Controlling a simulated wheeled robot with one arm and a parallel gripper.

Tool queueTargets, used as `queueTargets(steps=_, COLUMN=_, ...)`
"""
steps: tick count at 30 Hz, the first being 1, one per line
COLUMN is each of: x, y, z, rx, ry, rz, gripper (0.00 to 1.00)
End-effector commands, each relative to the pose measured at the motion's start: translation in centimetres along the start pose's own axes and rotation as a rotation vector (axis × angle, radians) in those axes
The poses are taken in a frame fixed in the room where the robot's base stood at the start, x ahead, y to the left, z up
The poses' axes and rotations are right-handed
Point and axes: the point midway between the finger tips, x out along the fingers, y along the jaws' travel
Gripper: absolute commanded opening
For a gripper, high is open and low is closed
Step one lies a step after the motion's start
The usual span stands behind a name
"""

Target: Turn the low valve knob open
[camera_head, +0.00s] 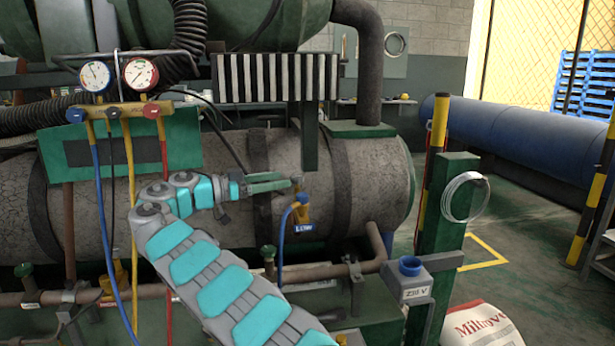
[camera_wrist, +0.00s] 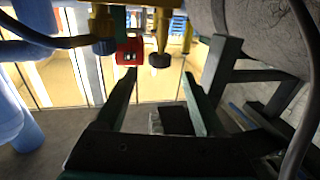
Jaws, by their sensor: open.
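The low valve (camera_head: 300,205) is a brass fitting with a blue LOW tag (camera_head: 304,228) and a blue hose, in front of the grey tank. Its small knob (camera_head: 297,181) is at the top. My gripper (camera_head: 288,181) reaches in from the left, with its green fingertips close to the knob; contact cannot be told. In the wrist view my gripper (camera_wrist: 160,75) is open, its two fingers apart. A dark knob on a brass stem (camera_wrist: 160,60) shows between and beyond the fingertips, apparently the low valve's knob. Nothing is held.
Gauges (camera_head: 118,75) with hoses hang at the left. The insulated tank (camera_head: 350,175) lies close behind my gripper. A pipe (camera_head: 330,270) runs below. A green post (camera_head: 445,235) stands to the right. A red block (camera_wrist: 129,50) shows near the left fingertip in the wrist view.

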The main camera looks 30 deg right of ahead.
Motion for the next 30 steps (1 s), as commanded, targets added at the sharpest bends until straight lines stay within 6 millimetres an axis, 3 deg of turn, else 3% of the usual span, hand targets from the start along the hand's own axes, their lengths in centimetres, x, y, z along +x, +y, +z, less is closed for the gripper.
queueTargets(steps=6, x=3.6, y=0.1, z=0.0, rx=-0.005, ry=0.002, rz=0.004, gripper=0.71)
queueTargets(steps=12, x=5.9, y=0.1, z=-0.1, rx=-0.001, ry=0.001, rz=0.004, gripper=0.71)
queueTargets(steps=24, x=6.7, y=0.1, z=0.1, rx=-0.004, ry=-0.001, rz=0.001, gripper=0.71)
queueTargets(steps=30, x=6.7, y=0.1, z=0.1, rx=-0.003, ry=-0.001, rz=0.001, gripper=0.49)
